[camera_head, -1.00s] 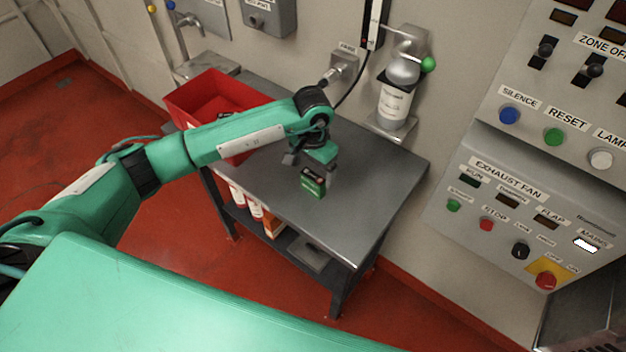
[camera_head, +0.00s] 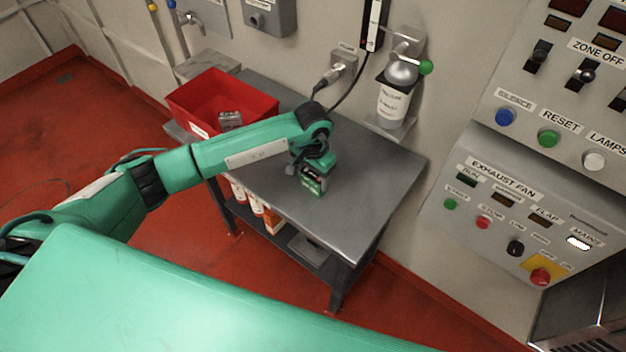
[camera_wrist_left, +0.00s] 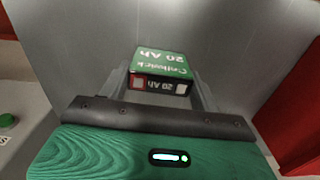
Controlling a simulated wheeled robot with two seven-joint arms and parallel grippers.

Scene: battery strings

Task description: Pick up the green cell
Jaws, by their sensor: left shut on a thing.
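In the left wrist view the cell (camera_wrist_left: 161,65) shows a green face marked 20 Ah and a dark end with a red and a pale square. My left gripper (camera_head: 309,175) comes down over it from above, its fingers one on each side, shut on it. I cannot tell whether the cell is lifted off the table. My right gripper is not in view.
The grey table (camera_head: 345,220) is clear to the right of the cell. A red bin (camera_head: 254,102) holding a grey block (camera_head: 230,120) stands at the back left. A bottle (camera_head: 393,100) hangs on the wall behind, and a control panel (camera_head: 500,200) is at the right.

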